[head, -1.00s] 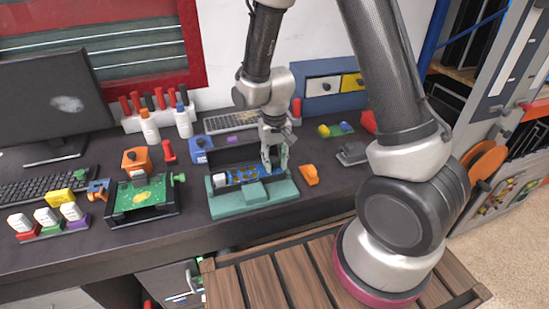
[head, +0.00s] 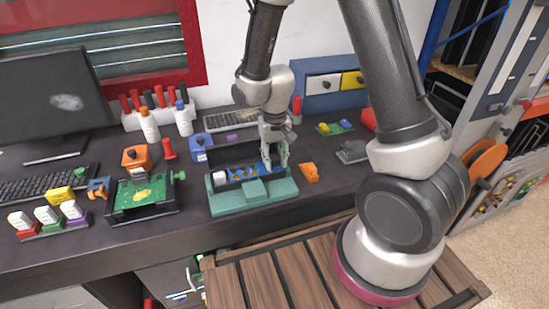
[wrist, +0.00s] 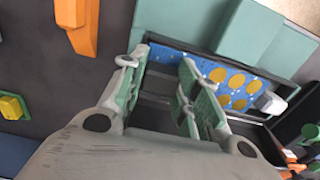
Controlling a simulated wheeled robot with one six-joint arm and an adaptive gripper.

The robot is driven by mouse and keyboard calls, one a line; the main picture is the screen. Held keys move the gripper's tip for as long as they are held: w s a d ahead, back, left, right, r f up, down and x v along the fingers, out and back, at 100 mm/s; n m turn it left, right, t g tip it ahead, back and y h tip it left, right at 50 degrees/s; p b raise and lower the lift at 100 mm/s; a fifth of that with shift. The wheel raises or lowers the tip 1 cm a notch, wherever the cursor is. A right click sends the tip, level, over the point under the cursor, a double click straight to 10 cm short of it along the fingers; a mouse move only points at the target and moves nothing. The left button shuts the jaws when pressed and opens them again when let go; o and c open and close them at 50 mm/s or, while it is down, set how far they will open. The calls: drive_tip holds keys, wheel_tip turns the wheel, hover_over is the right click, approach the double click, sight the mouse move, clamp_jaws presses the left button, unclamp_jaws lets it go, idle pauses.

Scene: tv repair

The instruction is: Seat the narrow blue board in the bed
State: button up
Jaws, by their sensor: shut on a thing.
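The narrow blue board (head: 243,174) with round gold pads lies along the slot of the teal bed (head: 252,197). My gripper (head: 275,163) is at the board's right end in the head view. In the wrist view, my gripper (wrist: 163,68) has its two fingers on either side of one end of the blue board (wrist: 224,84), shut on it. The rest of the board extends to the right past the fingers, along the bed's dark slot. The fingers hide part of the board, and I cannot tell whether it lies fully flat.
A white block (head: 219,177) sits at the slot's left end. An orange piece (head: 309,172) lies right of the bed. A green board in a black frame (head: 142,193) stands to the left, and a blue device (head: 199,148) stands behind. The bench front is clear.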

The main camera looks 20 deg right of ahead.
drive_tip(key=shift+f, duration=0.25)
idle(0.3)
drive_tip(key=shift+s+d+f, duration=0.1)
drive_tip(key=shift+s+f, duration=0.2)
drive_tip(key=shift+s, duration=0.05)
idle(1.5)
clamp_jaws()
drive_tip(key=shift+d, duration=0.1)
drive_tip(key=shift+w, duration=0.2)
idle(1.1)
drive_tip(key=shift+f, duration=0.15)
drive_tip(key=shift+c, duration=0.7)
unclamp_jaws()
drive_tip(key=shift+w+f, duration=0.15)
drive_tip(key=shift+f, duration=0.2)
